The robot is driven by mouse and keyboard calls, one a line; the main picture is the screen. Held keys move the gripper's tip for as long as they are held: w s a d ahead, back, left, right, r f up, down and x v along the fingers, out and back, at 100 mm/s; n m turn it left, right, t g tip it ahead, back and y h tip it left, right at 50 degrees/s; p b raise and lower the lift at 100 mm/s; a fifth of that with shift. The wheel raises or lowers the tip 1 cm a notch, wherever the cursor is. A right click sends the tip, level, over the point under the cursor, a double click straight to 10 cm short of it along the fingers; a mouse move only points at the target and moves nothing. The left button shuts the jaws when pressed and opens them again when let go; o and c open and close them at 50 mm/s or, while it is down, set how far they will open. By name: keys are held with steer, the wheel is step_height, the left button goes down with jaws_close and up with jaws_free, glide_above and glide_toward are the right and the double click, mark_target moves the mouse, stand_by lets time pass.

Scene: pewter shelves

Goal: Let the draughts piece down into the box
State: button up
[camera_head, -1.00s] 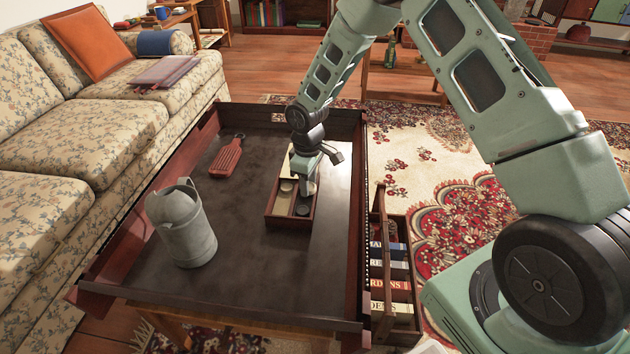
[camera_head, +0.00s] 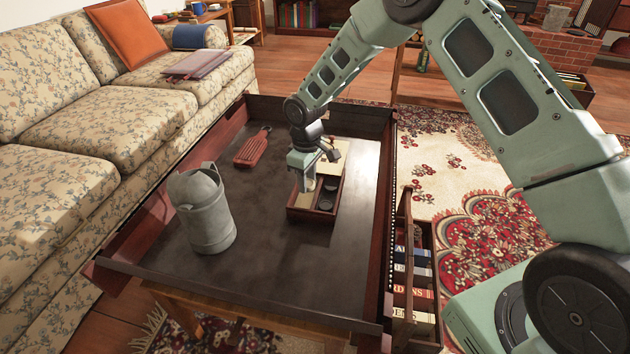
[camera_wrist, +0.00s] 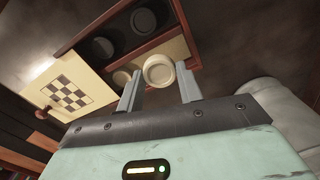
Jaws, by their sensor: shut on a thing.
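The draughts piece (camera_wrist: 158,70) is a cream disc held between the two grey fingertips in the wrist view. My gripper (camera_head: 304,184) is shut on it, above the left side of the box in the head view; it also shows in the wrist view (camera_wrist: 160,82). The box (camera_head: 309,216) is wooden with a divider and stands on the dark tabletop; it also shows in the wrist view (camera_wrist: 185,38). I cannot tell the held piece's height above the box floor.
A cream lid with a chequered square (camera_wrist: 68,92) adjoins the box. A grey metal jug (camera_head: 205,212) stands left on the raised-edge table (camera_head: 265,265), and a red board (camera_head: 252,149) lies behind it. A rack of books (camera_head: 413,285) stands at the right. The front tabletop is clear.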

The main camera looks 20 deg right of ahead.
steer(key=shift+w+a+f+b, duration=0.35)
steer(key=shift+a, duration=0.2)
steer(key=shift+f+b, duration=0.3)
steer(key=shift+f, duration=0.6)
steer(key=o, duration=1)
steer(key=shift+r, duration=0.1)
step_height(320, 180, up, 17)
steer(key=p, duration=0.4)
steer(key=shift+r+p, duration=0.1)
steer(key=shift+p, duration=0.25)
